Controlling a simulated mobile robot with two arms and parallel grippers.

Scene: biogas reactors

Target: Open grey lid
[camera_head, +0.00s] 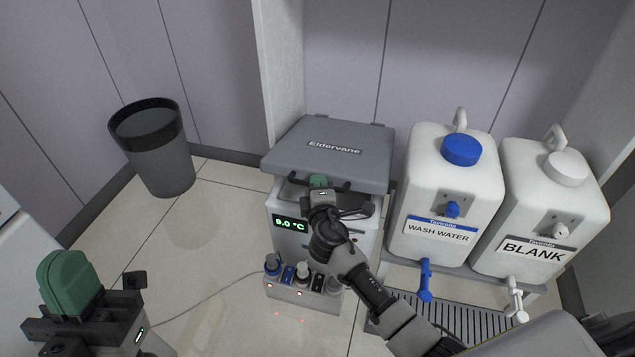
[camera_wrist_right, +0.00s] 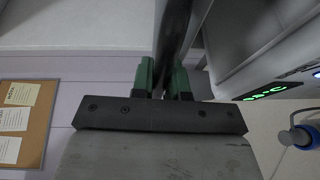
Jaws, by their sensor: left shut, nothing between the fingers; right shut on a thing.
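The grey lid (camera_head: 335,148), labelled "Eldervane", sits on top of a white unit (camera_head: 285,243) with a green display reading about 9.0 °C. The lid looks raised a little at its front, with a dark gap under it. My right gripper (camera_head: 320,182) is at the lid's front edge, shut on the dark lid handle (camera_head: 345,185). In the right wrist view, the green fingers of my right gripper (camera_wrist_right: 161,78) close around a dark bar. My left gripper (camera_head: 66,280) is shut and empty at the lower left, far from the lid.
A dark bin (camera_head: 152,150) stands on the floor at the left. A blue-capped wash water tank (camera_head: 452,190) and a white blank tank (camera_head: 545,205) stand right of the unit.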

